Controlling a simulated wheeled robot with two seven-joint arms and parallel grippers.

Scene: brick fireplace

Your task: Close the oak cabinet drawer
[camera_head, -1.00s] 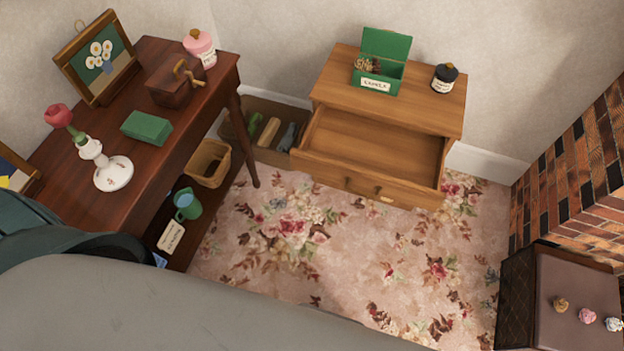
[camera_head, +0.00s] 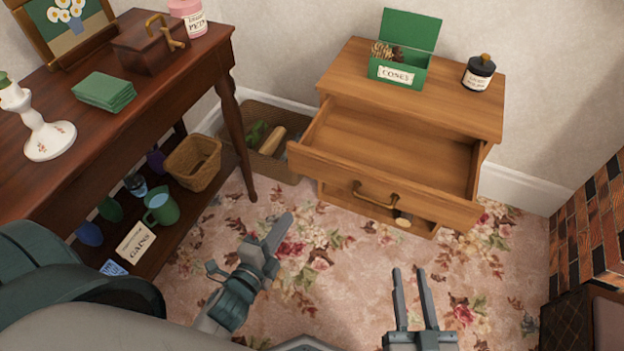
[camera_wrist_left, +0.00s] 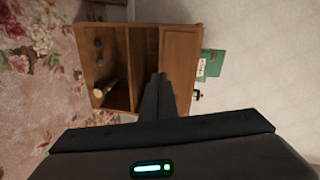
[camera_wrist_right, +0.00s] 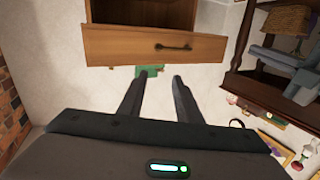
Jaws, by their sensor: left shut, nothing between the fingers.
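The oak cabinet (camera_head: 350,75) stands against the wall, and its drawer (camera_head: 375,180) is pulled well out and looks empty inside. A brass handle (camera_head: 375,196) is on the drawer front. My left gripper (camera_head: 280,232) is shut and empty, in front of and left of the drawer, apart from it. My right gripper (camera_head: 411,272) is open and empty, in front of the drawer and apart from it. In the right wrist view the drawer front (camera_wrist_right: 120,46) shows beyond the open fingers. The left wrist view shows the cabinet (camera_wrist_left: 180,65) sideways beyond the shut fingers.
A green box (camera_head: 400,70) and a dark jar (camera_head: 479,73) stand on the cabinet top. A dark wooden table (camera_head: 70,130) stands at left, with a basket (camera_head: 192,162) on its lower shelf. Brick (camera_head: 590,240) is at right. Flowered carpet (camera_head: 340,260) lies clear before the cabinet.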

